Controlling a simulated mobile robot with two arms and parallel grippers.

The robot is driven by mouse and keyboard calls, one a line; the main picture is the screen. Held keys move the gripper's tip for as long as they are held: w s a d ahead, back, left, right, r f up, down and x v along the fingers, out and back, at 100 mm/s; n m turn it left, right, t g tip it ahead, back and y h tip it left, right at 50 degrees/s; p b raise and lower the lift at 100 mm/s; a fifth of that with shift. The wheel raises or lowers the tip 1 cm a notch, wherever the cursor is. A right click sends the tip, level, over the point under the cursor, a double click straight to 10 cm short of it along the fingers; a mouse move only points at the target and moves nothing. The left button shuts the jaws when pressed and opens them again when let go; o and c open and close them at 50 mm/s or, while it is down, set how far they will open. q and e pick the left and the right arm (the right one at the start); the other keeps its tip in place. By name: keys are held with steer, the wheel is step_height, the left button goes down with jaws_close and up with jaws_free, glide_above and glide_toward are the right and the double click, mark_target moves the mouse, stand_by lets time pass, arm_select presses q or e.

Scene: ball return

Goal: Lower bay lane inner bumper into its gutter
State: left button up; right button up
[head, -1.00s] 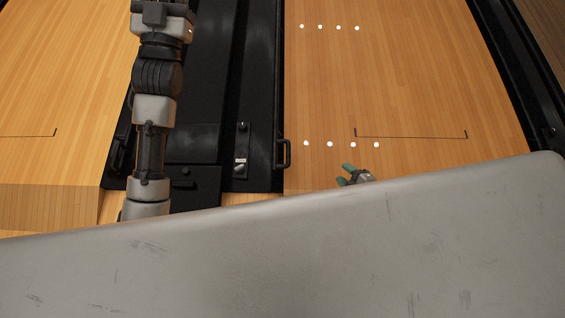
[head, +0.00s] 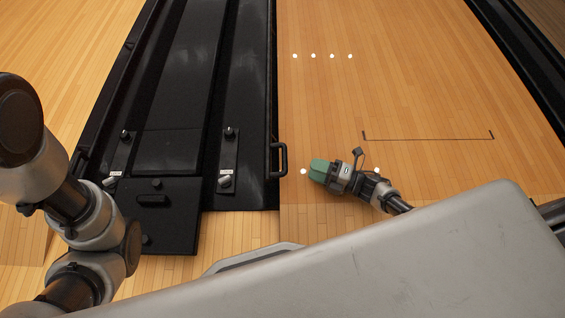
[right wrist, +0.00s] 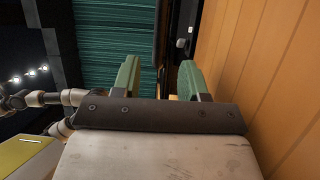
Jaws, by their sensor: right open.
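The black inner bumper (head: 271,90) runs along the left edge of the right-hand lane in the head view. Its handle (head: 283,158) sticks out at the near end, over the lane side. The dark gutter (head: 240,100) lies just left of the bumper. My right gripper (head: 317,170) has green fingers and is just right of the handle, apart from it, above the lane. In the right wrist view its two fingers (right wrist: 160,80) are spread, with no object clearly held. My left gripper is out of view.
A black centre housing (head: 175,90) stands between the lanes, with small knobbed plates (head: 228,160) near its end. The wooden lane (head: 400,90) with white dots is clear to the right. My grey body fills the bottom right.

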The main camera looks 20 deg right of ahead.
mark_target(285, 157)
steer(key=b+x, duration=0.3)
steer(key=x, duration=0.5)
steer(key=shift+w+a+f, duration=0.1)
steer(key=shift+w+a, duration=0.15)
steer(key=shift+a, duration=0.05)
steer(key=shift+w+a, duration=0.4)
steer(key=shift+a, duration=0.05)
jaws_close()
